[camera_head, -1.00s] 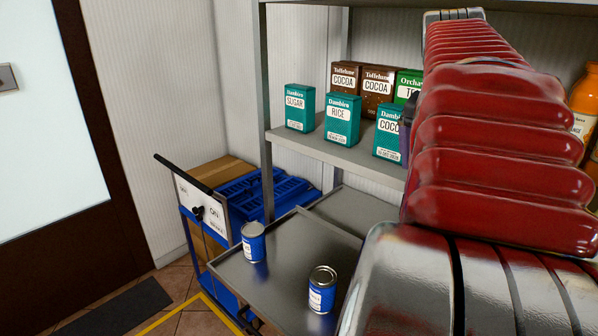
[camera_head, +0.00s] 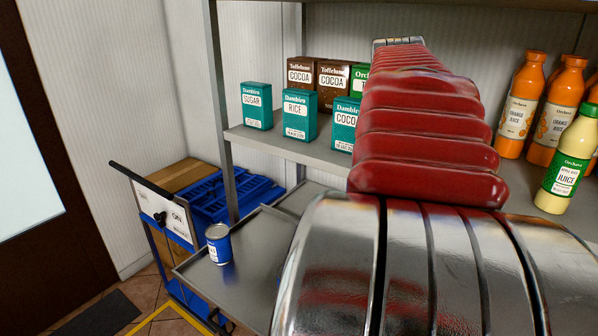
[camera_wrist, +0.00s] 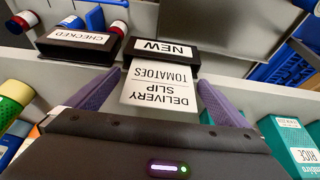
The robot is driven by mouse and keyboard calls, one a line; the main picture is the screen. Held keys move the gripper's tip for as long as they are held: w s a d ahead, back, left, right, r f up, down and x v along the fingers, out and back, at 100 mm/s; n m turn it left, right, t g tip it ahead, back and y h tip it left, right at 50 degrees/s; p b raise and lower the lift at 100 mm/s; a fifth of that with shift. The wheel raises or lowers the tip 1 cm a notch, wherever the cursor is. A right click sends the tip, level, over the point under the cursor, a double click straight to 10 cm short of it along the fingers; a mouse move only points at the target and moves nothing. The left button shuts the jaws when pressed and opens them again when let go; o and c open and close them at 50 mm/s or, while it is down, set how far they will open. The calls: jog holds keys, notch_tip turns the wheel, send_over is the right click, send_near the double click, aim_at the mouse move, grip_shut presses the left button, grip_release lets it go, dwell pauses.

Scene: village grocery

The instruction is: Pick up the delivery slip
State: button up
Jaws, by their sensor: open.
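The delivery slip (camera_wrist: 158,92) is a white card, upside down in the wrist view, reading "DELIVERY SLIP TOMATOES". One end sits at a black holder marked NEW (camera_wrist: 165,52). My gripper (camera_wrist: 161,82) is open, with one purple finger on each side of the slip. I cannot tell whether either finger touches it. In the head view my red and silver arm hides the gripper and slip.
A second black holder marked CHECKED (camera_wrist: 84,40) stands beside the NEW one. Teal boxes, including rice (camera_head: 299,115), and juice bottles (camera_head: 568,160) stand on the shelf (camera_head: 270,146). A blue can (camera_head: 218,244) stands on a metal tray (camera_head: 250,262) below.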

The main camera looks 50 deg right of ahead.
jog(key=shift+c, duration=0.3)
jog(key=c, duration=1)
jog(key=shift+c, duration=0.2)
jog(key=shift+r, duration=5)
jog(key=shift+r, duration=0.15)
notch_tip(320, 180, up, 7)
jog(key=shift+s+r, duration=0.1)
